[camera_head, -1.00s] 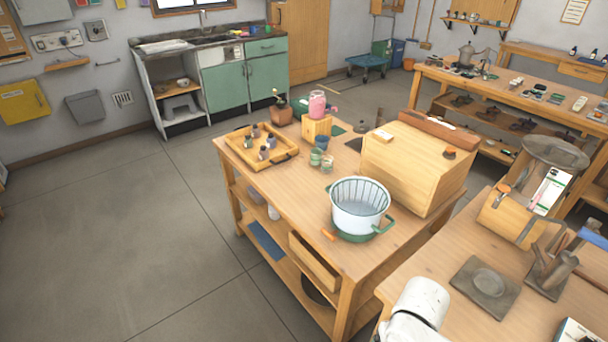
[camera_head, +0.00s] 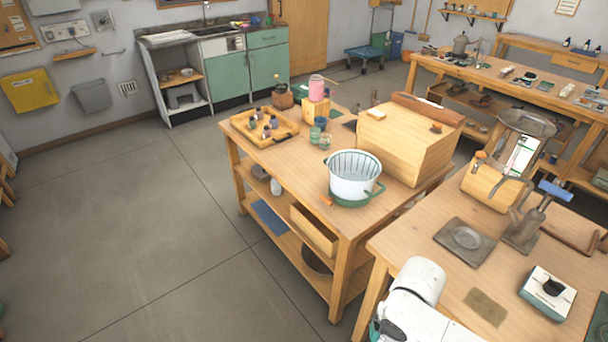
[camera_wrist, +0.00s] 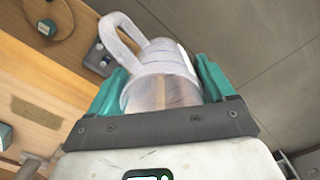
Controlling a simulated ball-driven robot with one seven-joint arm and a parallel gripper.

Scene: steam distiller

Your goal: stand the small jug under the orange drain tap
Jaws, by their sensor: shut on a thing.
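The small jug (camera_wrist: 160,88) is pale grey with a loop handle. In the wrist view it sits between the two teal fingers of my gripper (camera_wrist: 162,70), which is shut on it, with the handle pointing up and left. My gripper with the jug is not clearly visible in the head view; only a white part of my arm shows at the bottom right. The orange drain tap (camera_head: 326,201) sticks out low on the front left of the white pot (camera_head: 352,190), which has green handles and a green base. The space just under the tap is too small to make out.
The pot stands near the front edge of the wooden table (camera_head: 290,180), beside a big wooden box (camera_head: 400,150). A tray (camera_head: 262,140) and small jars (camera_head: 318,132) are further left. A second table (camera_head: 400,240) stands close at the right. Open floor (camera_head: 130,250) lies left.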

